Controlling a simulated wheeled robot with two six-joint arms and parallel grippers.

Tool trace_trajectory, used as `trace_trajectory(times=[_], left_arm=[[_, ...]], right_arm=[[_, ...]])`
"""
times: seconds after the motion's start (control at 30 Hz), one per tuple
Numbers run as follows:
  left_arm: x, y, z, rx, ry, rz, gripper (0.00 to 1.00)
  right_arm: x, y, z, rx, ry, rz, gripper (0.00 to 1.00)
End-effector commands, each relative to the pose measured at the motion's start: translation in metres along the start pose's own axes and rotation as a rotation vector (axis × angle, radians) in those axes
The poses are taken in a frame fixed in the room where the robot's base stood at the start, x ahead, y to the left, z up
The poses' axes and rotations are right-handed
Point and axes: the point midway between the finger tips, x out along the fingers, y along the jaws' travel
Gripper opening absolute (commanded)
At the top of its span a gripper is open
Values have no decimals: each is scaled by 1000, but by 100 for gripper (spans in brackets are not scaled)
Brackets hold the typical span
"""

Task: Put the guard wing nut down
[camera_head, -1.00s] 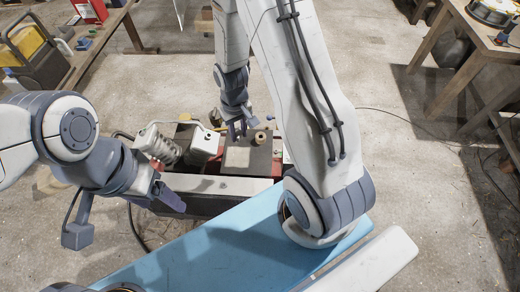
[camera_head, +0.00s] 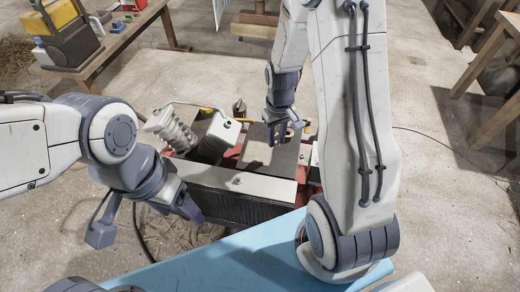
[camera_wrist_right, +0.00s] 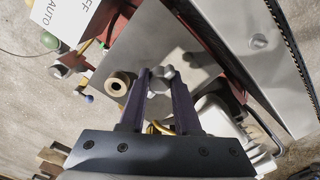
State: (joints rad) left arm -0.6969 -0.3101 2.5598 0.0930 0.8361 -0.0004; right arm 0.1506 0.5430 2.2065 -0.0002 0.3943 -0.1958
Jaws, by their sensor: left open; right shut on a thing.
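The guard wing nut (camera_wrist_right: 160,80) is a small grey lobed piece between the fingertips of my right gripper (camera_wrist_right: 160,84) in the right wrist view. The gripper is shut on it, over a flat grey plate (camera_wrist_right: 150,45). In the head view my right gripper (camera_head: 278,138) points down over the machine's top; the nut is too small to make out there. I cannot tell whether the nut touches the plate. My left gripper (camera_head: 188,208) is open at the near left side of the machine.
A tan ring-shaped piece (camera_wrist_right: 118,84) stands just left of the right fingers. A white housing with a coil spring (camera_head: 172,132) stands on the machine's left. A blue surface (camera_head: 240,262) lies in front. Wooden benches (camera_head: 115,40) stand behind, with clear floor between.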

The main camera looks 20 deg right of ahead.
Motion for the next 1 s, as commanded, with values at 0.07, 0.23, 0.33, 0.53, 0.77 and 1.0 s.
trace_trajectory(times=[0.07, 0.23, 0.33, 0.53, 0.77, 1.0], left_arm=[[3, 0, 0, 0, 0, 0, 73], [6, 0, 0, 0, 0, 0, 73], [6, 0, 0, 0, 0, 0, 73], [10, -1, 1, 0, 0, 0, 73], [14, -1, 1, 0, 0, 0, 73], [14, -1, 1, 0, 0, 0, 73]], right_arm=[[14, -16, -12, -7, -2, 0, 0], [30, -37, -33, -2, 0, 0, 0], [35, -44, -38, -1, 1, 0, 0], [50, -46, -40, 2, -1, 0, 0], [77, -45, -40, 2, 1, 0, 0], [77, -45, -40, 2, 2, 0, 0]])
